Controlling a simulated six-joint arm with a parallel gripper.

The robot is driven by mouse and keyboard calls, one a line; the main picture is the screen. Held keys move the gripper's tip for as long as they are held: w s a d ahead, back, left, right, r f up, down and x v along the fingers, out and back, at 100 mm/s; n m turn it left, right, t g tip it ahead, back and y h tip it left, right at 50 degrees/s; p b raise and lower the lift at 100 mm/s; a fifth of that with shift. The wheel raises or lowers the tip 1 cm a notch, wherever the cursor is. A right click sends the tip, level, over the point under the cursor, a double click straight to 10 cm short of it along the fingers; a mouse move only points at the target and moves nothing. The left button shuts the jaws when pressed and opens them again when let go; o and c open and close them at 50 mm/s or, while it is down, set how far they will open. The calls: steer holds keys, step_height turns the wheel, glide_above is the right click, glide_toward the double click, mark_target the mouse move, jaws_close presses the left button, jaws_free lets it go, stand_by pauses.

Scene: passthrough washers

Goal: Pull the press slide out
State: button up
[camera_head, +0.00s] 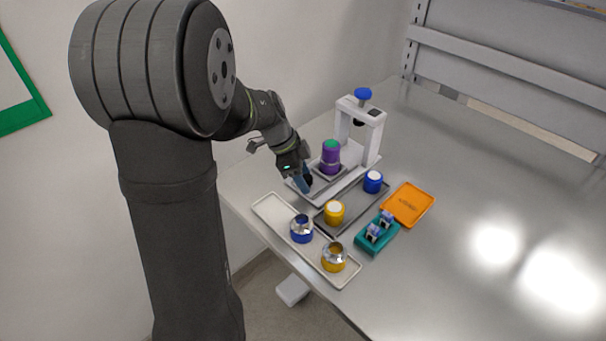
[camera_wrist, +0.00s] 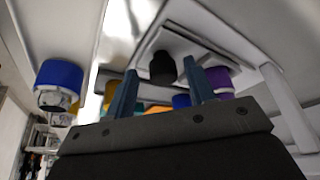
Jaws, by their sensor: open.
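The press (camera_head: 372,118) is a white frame with a blue knob on top, standing at the back of the workspace. Its pale slide (camera_head: 345,172) lies along the base and carries a purple cylinder (camera_head: 331,160) with a green top, seen in front of the frame's posts. My gripper (camera_head: 305,182) is at the near end of the slide, pointing down, open. In the wrist view, my two blue-grey fingers (camera_wrist: 161,88) stand apart, with a black knob (camera_wrist: 163,68) on the slide plate (camera_wrist: 180,42) showing between them. I cannot tell whether they touch it.
A cream tray (camera_head: 275,212) in front holds a blue and a yellow cup with silver tops. A grey tray (camera_head: 355,207) holds a yellow and a blue white-topped cylinder. A teal holder (camera_head: 368,246) and an orange tray (camera_head: 408,204) lie right. The table's right side is clear.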

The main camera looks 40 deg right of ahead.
steer(key=shift+r, duration=0.1)
steer(key=v, duration=1.7)
steer(key=shift+r, duration=0.1)
steer(key=x, duration=1.7)
steer(key=shift+f, duration=0.2)
steer(key=shift+d, duration=0.1)
